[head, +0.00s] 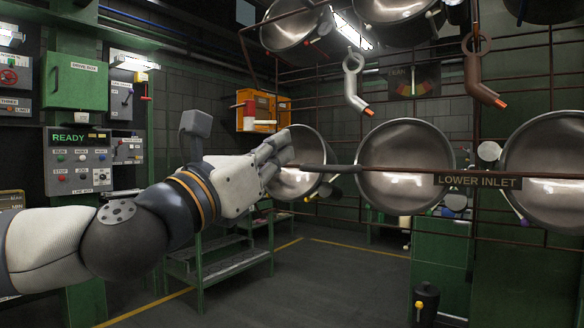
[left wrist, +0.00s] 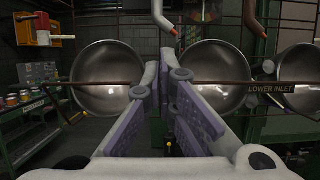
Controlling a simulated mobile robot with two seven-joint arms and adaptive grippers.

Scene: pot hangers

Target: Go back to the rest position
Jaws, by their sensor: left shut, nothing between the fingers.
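My left gripper (head: 286,147) is raised in front of the rack, at the end of my left arm coming in from the left. It also shows in the left wrist view (left wrist: 165,75), where its two fingers come together at the tips with nothing between them. In the head view its fingertips overlap the left edge of a hanging steel pan (head: 305,180). I cannot tell whether they touch. In the left wrist view pans show on both sides of the fingers, one at left (left wrist: 108,77) and one at right (left wrist: 213,78). My right gripper is not in view.
A rusty rail with a LOWER INLET sign (head: 478,181) crosses in front of the middle pan (head: 405,160) and right pan (head: 548,165). More pans and pipe-like hooks hang above. Open floor (head: 320,270) lies below.

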